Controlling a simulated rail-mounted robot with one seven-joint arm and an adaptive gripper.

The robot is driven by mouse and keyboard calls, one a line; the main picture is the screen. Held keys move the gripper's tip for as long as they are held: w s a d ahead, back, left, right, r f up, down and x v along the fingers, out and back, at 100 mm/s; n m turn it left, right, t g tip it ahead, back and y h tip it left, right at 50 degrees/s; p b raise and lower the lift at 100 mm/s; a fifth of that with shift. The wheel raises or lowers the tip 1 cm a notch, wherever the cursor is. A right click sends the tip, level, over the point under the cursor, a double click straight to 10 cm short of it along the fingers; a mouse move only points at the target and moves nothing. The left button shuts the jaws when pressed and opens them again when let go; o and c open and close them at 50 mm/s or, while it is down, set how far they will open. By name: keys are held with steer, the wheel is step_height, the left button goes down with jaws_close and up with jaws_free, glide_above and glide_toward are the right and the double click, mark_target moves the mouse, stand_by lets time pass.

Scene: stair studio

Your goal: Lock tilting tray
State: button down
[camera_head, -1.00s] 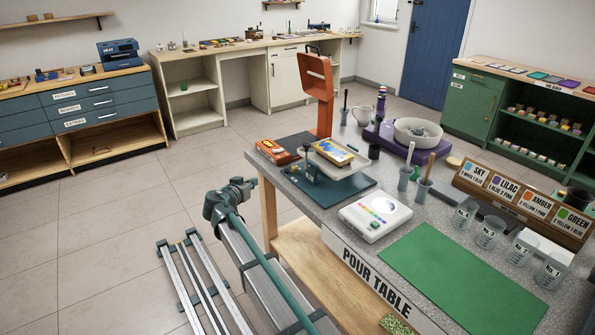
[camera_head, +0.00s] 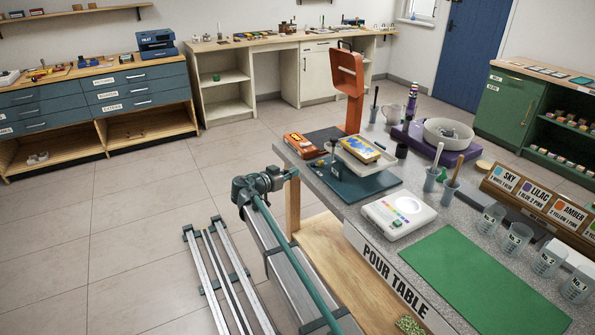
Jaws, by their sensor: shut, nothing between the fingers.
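The tilting tray (camera_head: 381,163) is a pale tray on a teal base (camera_head: 345,187), standing on the far left part of the pour table. A blue and yellow painted panel (camera_head: 358,149) lies on it. A short dark post with a knob (camera_head: 333,147) stands at its left side; whether this is the lock, or is locked, I cannot tell. My gripper (camera_head: 292,173) is at the end of my teal and grey arm, left of the table's left edge and apart from the tray. It is shut and empty; its fingers are very small here.
An orange upright frame (camera_head: 347,85) stands behind the tray and an orange box (camera_head: 303,146) to its left. A white device with coloured dots (camera_head: 398,216) is in front. Cups stand to the right. The green mat (camera_head: 485,285) is bare. Metal rails (camera_head: 215,275) lie on the floor.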

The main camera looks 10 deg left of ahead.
mark_target(319, 163)
steer(key=p+x, duration=0.3)
steer(key=x, duration=0.9)
steer(key=shift+w+d, duration=0.2)
steer(key=shift+s+a+f+b, duration=0.1)
steer(key=shift+s+f+b, duration=0.05)
steer(key=shift+b, duration=0.5)
